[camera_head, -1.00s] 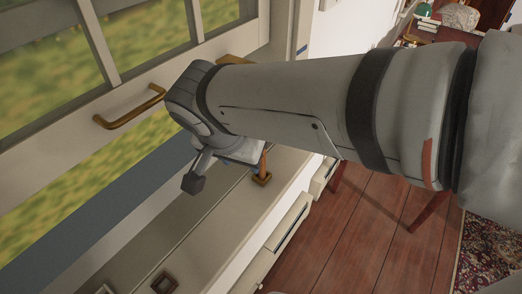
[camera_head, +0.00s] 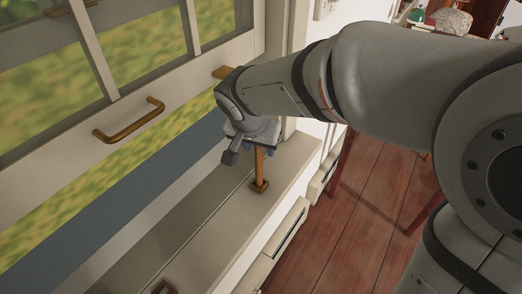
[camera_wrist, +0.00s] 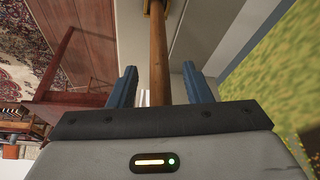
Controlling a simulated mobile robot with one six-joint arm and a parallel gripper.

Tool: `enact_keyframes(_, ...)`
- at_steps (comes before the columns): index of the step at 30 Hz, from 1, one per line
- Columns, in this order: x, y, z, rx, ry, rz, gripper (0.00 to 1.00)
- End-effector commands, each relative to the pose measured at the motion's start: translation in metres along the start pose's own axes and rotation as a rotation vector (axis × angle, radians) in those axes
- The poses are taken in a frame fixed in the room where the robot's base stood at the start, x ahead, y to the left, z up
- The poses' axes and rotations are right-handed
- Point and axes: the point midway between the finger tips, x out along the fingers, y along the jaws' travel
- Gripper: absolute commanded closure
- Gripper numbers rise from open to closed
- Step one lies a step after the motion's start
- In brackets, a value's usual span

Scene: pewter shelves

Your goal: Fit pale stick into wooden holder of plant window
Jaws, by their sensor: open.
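The brown wooden stick (camera_head: 259,167) stands roughly upright on the window sill, its lower end at a small square wooden holder (camera_head: 260,186). Its upper part is hidden behind my gripper (camera_head: 248,150) in the head view. In the wrist view the stick (camera_wrist: 158,55) runs between the two blue fingers of my gripper (camera_wrist: 160,84), with a clear gap on both sides. The fingers are open and not closed on it. The holder (camera_wrist: 156,5) shows only partly at the top edge there.
The window frame with a brass handle (camera_head: 129,120) is at the left. Another small wooden square piece (camera_head: 163,287) sits on the sill (camera_head: 215,215) at the bottom edge. The sill between is clear. Drawers (camera_head: 288,229) and the wooden floor lie to the right.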

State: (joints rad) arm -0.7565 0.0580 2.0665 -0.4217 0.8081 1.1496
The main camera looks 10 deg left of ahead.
Motion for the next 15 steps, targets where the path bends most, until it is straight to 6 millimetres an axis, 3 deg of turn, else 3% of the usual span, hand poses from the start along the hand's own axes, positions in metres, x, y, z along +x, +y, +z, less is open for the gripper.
enact_keyframes(8, 0.0035, 0.0, 0.0001, 0.0, 0.0, 0.0, 0.55)
enact_keyframes(15, 0.0032, -0.0003, 0.0003, 0.0, 0.0, -0.001, 0.75)
